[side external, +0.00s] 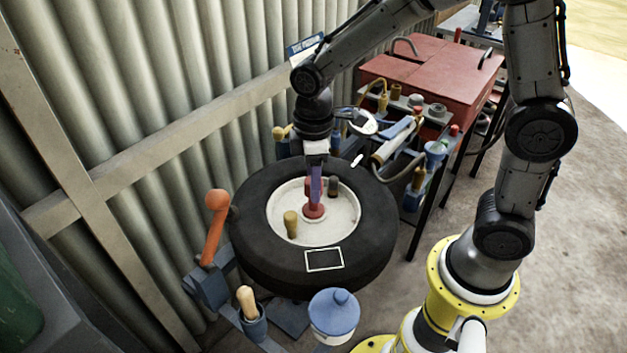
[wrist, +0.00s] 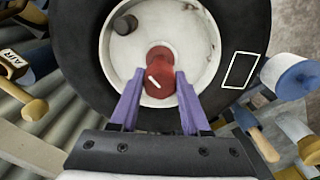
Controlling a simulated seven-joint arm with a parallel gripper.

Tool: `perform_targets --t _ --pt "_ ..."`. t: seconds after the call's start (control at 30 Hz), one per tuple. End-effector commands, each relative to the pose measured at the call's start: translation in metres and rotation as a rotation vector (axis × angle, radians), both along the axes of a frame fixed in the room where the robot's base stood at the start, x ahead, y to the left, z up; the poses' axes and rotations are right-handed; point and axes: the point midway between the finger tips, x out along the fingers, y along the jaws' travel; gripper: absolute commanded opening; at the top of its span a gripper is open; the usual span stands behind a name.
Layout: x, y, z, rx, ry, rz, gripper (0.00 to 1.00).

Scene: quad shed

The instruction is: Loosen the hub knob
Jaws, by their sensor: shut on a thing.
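The hub knob (side external: 314,210) is red and stands at the middle of the white hub (side external: 345,225) of a black tyre (side external: 262,255) lying flat. In the wrist view the red knob (wrist: 160,78) shows a white mark on its top and sits between the tips of my gripper's purple fingers. My gripper (side external: 316,190) points down from above and is shut on the knob; it also shows in the wrist view (wrist: 159,85). The far side of the knob is partly hidden by the fingers in the side view.
A tan peg (side external: 290,224) and a dark peg (side external: 333,186) stand on the hub beside the knob. An orange-handled lever (side external: 214,225) is at the left, and a blue-lidded pot (side external: 334,315) is in front. A cluttered tool stand and red box (side external: 440,75) are behind, near the corrugated wall.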

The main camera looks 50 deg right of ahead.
Motion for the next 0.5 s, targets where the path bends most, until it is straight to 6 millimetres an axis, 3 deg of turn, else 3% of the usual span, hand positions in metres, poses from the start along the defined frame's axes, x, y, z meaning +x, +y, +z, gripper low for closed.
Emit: perform_targets --t 0.5 --pt "0.0 0.0001 0.0002 0.0 0.0 0.139 0.0"
